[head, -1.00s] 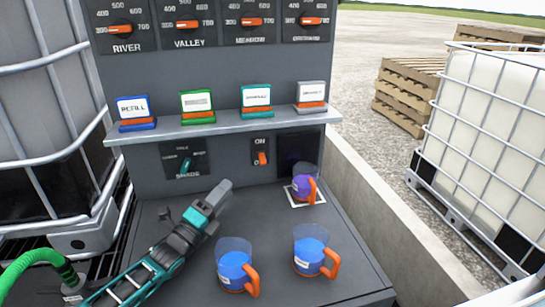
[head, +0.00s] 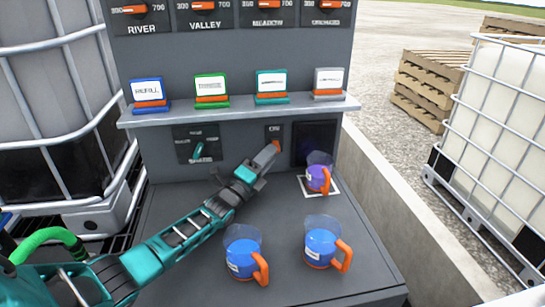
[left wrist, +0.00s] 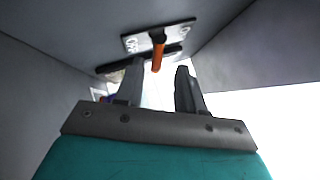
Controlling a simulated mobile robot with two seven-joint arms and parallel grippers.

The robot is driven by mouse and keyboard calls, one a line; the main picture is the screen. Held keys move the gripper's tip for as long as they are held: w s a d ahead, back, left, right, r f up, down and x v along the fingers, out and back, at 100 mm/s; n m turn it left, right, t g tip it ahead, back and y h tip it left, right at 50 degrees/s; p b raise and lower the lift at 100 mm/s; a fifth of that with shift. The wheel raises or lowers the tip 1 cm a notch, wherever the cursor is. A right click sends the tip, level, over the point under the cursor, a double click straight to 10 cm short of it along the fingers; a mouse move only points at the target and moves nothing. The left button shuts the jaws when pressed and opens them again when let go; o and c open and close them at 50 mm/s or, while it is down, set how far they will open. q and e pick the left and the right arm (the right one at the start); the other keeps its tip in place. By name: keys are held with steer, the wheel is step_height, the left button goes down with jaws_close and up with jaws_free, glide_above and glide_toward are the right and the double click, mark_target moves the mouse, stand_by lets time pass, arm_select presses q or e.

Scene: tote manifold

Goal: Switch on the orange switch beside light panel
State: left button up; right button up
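The orange switch (head: 278,147) sits on a small dark plate on the grey front panel, left of the dark square light panel (head: 325,140). "ON" is printed at the plate's top; its lower part is hidden behind my left gripper (head: 272,155). In the left wrist view the orange lever (left wrist: 158,52) sticks out from its plate (left wrist: 135,42). My left gripper (left wrist: 159,68) is open there, its two fingers apart, with the lever in line with the gap. Whether they touch it I cannot tell. My right gripper is not in view.
A shelf (head: 240,110) with several label cards juts out above the switch. A purple cup (head: 317,177) stands on a white-edged square below the light panel. Two blue cups (head: 243,252) (head: 320,245) with orange handles stand nearer on the grey top. A dial (head: 198,150) is left of the switch.

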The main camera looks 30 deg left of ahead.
arm_select(q)
steer(key=shift+w+d+f, duration=0.1)
steer(key=shift+w+f, duration=0.1)
steer(key=shift+w, duration=0.4)
steer(key=shift+w+d+r+b, duration=0.1)
steer(key=shift+w+r+b, duration=0.25)
steer(key=shift+w, duration=0.2)
jaws_close()
